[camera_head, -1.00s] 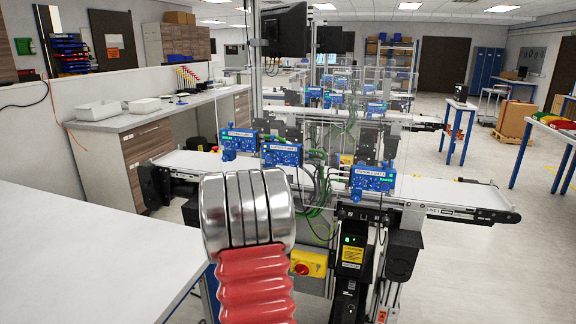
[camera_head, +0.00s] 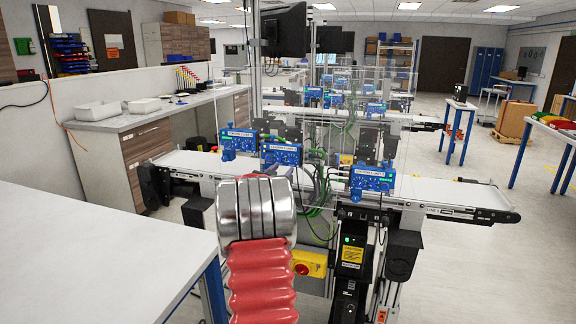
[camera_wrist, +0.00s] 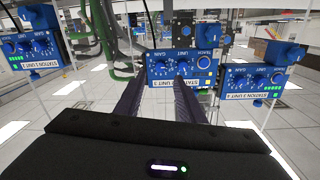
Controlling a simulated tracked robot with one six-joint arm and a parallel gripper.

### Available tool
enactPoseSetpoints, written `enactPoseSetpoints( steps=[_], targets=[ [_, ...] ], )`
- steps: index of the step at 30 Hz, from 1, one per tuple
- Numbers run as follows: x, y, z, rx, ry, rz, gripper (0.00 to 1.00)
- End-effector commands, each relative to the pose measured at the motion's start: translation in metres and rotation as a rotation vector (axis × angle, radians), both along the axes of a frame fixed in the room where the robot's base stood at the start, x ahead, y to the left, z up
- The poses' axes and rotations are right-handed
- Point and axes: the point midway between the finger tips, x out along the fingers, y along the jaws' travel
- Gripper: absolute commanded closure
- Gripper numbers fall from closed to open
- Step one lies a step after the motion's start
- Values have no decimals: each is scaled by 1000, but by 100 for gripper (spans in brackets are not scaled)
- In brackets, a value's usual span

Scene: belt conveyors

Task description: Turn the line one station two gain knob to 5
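Three blue control boxes stand along the near conveyor: a left box (camera_head: 238,141), a middle box (camera_head: 282,154) and a right box (camera_head: 373,179). Their labels are too small to read surely in the head view. In the wrist view, which is upside down, a blue box (camera_wrist: 181,70) with several knobs and a yellow-lit square lies straight beyond my gripper (camera_wrist: 163,84). "GAIN" is printed by one of its left knobs. My gripper is open, its two dark fingers apart with nothing between them. The fingertips overlap the box's label edge in the picture; contact cannot be told. Knob settings are unreadable.
Other blue boxes flank it in the wrist view, one left (camera_wrist: 30,50) and one right (camera_wrist: 255,80). A white conveyor belt (camera_head: 440,193) runs beneath the boxes. A yellow switch box (camera_head: 310,263) sits below. A white table (camera_head: 90,260) fills the lower left.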

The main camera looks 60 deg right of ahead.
Motion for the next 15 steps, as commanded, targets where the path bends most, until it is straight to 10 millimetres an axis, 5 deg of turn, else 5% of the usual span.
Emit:
enactPoseSetpoints(
  steps=[15],
  targets=[
    [7, -58, -1, 0, 0, -1, 65]
  ],
)
